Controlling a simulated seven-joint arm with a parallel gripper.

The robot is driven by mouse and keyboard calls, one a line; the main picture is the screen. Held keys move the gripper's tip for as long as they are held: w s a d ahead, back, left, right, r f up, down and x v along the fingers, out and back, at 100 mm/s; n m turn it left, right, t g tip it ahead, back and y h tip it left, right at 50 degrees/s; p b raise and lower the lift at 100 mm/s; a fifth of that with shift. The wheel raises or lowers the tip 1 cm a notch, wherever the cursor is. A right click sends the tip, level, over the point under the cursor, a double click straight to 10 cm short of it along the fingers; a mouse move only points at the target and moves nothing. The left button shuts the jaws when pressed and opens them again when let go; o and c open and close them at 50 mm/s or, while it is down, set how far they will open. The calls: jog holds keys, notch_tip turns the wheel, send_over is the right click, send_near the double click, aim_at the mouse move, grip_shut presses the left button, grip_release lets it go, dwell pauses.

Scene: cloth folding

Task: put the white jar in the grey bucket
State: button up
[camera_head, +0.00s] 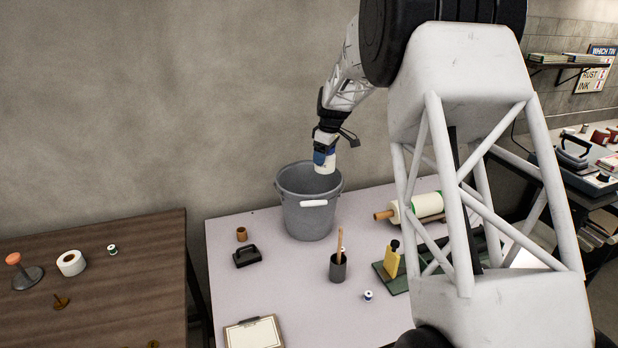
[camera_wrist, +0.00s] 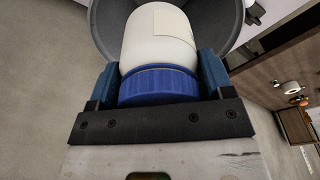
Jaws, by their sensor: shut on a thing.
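The white jar (camera_head: 325,166) with a blue lid hangs from my gripper (camera_head: 324,150) just above the rim of the grey bucket (camera_head: 309,215). The bucket stands upright at the back of the pale table and has a white handle grip on its front. In the wrist view my gripper (camera_wrist: 158,88) is shut on the jar at its blue lid, with a finger on each side. The white body of the jar (camera_wrist: 158,38) points away toward the bucket's opening, and the bucket wall (camera_wrist: 108,30) shows around it. The bucket's floor is hidden.
On the pale table (camera_head: 228,290) stand a dark cup with a stick (camera_head: 338,268), a black handled block (camera_head: 247,256), a clipboard (camera_head: 254,333), a yellow tool (camera_head: 392,260) and a roller (camera_head: 420,207). A brown table (camera_head: 130,250) is at left. The wall is close behind the bucket.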

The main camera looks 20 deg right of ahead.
notch_tip(320, 180, down, 13)
dwell(0.7)
notch_tip(320, 180, down, 5)
dwell(0.7)
jog(key=shift+f, duration=0.5)
